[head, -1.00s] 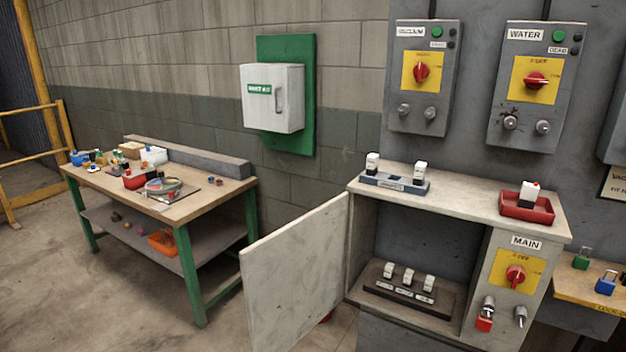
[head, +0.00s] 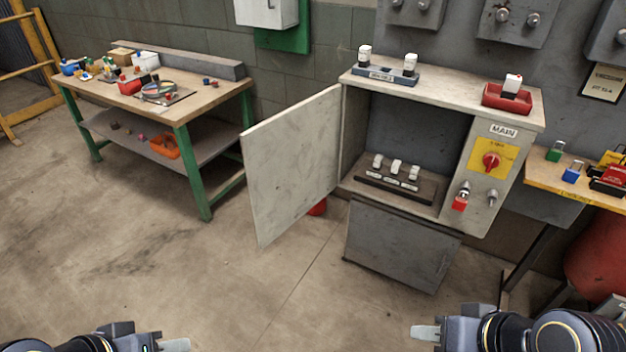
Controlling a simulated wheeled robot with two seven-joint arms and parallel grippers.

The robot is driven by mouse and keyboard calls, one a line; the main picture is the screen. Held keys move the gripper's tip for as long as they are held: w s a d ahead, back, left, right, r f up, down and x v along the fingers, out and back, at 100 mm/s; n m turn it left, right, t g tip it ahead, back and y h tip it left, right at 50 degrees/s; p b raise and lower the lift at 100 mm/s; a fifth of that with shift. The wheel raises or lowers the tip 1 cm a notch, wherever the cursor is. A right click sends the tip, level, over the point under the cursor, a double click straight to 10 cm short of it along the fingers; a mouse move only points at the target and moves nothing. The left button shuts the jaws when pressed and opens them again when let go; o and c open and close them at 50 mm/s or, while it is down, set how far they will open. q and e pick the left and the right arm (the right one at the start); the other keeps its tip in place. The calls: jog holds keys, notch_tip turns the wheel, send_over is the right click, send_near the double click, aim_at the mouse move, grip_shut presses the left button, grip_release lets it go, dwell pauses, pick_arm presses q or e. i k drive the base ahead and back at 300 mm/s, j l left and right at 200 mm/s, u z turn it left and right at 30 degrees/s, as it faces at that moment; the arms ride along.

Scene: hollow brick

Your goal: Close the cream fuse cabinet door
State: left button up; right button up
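The cream fuse cabinet (head: 450,103) stands against the grey wall panel. Its door (head: 292,165) is swung wide open to the left, hinged at the cabinet's left edge, and its free edge points toward me. Inside, several white fuses stand in a dark holder (head: 398,183). My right gripper (head: 425,332) is at the bottom edge, low and well in front of the cabinet, apart from it. My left gripper (head: 175,345) is at the bottom left, apart from the door. Both are only partly in frame, and their finger gaps do not show clearly.
A fuse rack (head: 385,76) and a red tray (head: 508,98) sit on the cabinet top. A workbench (head: 200,105) with green legs stands to the left. A shelf with padlocks (head: 545,172) is at the right. The floor (head: 270,290) before the cabinet is clear.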

aim_at(291, 158)
jog(key=k+z, duration=0.15)
jog(key=z, duration=0.3)
jog(key=k+z, duration=0.1)
jog(key=z, duration=0.35)
jog(key=k+l+z, duration=0.1)
jog(key=z, duration=0.35)
jog(key=i+j+z, duration=0.15)
jog(key=j+z, duration=0.25)
jog(key=j, duration=0.8)
jog(key=j+z, duration=0.35)
jog(key=j, duration=2.85)
jog(key=k+j+z, duration=0.15)
jog(key=j+z, duration=0.15)
jog(key=k+j, duration=0.05)
jog(key=j, duration=0.05)
